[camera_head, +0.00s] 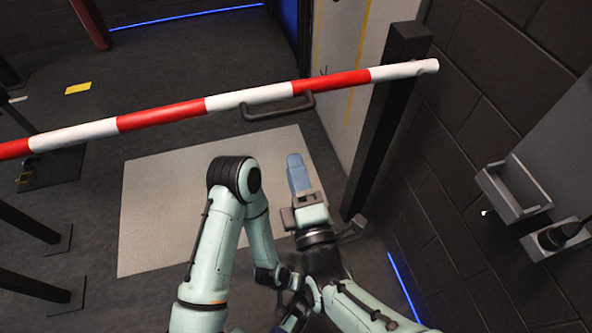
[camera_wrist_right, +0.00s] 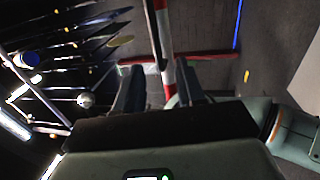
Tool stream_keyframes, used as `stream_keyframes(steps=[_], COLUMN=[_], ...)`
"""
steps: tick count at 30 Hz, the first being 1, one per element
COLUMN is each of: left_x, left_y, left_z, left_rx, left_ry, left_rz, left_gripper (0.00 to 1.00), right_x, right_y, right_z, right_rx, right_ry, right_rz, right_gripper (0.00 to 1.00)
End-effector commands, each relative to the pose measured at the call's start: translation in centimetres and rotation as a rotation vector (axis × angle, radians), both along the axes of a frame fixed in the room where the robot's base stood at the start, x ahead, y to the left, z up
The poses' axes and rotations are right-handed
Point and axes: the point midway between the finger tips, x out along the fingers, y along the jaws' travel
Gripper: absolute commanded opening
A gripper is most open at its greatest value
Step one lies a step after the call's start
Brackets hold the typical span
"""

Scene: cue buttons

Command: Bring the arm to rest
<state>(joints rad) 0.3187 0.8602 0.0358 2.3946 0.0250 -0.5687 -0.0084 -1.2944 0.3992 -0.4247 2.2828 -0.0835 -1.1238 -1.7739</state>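My right gripper (camera_head: 297,168) points away from me over the pale floor mat, below the striped barrier bar in the head view. In the right wrist view its two dark fingers (camera_wrist_right: 160,88) stand apart with nothing held between them. My right arm comes in from the lower right. My left arm rises from the bottom, bends at the elbow and folds back down. Its far end is crowded against the right forearm at the bottom, and the left gripper's fingers cannot be made out there.
A red-and-white bar (camera_head: 262,95) with a dark handle (camera_head: 278,107) spans to a dark post (camera_head: 388,125). A pale mat (camera_head: 150,215) lies on the floor. A dark block wall (camera_head: 440,190) with a grey tray (camera_head: 513,190) stands close on the right.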

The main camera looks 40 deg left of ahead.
Motion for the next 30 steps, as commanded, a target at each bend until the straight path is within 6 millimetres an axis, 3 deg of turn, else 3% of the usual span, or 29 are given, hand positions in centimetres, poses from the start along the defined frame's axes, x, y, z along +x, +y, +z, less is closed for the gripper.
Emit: stream_keyframes(steps=[15,19,23,27,30], left_x=[0.0,0.0,0.0,0.0,0.0], left_y=[0.0,0.0,0.0,0.0,0.0], left_z=[0.0,0.0,0.0,0.0,0.0], left_rx=[0.0,-0.001,0.0,0.0,0.0], left_ry=[0.001,0.002,0.001,0.001,0.001], left_rz=[0.0,-0.001,0.0,0.0,0.0], left_gripper=[0.43,0.43,0.43,0.43,0.43], right_x=[0.0,1.2,4.3,7.7,8.8], right_y=[0.0,-0.7,-3.3,-8.5,-12.9], right_z=[0.0,-1.8,-7.3,-16.1,-22.3], right_rx=[0.001,-0.003,0.004,0.063,0.141], right_ry=[0.001,0.064,0.274,0.62,0.87], right_rz=[-0.001,-0.018,-0.083,-0.216,-0.338], right_gripper=[0.39,0.39,0.39,0.39,0.39])
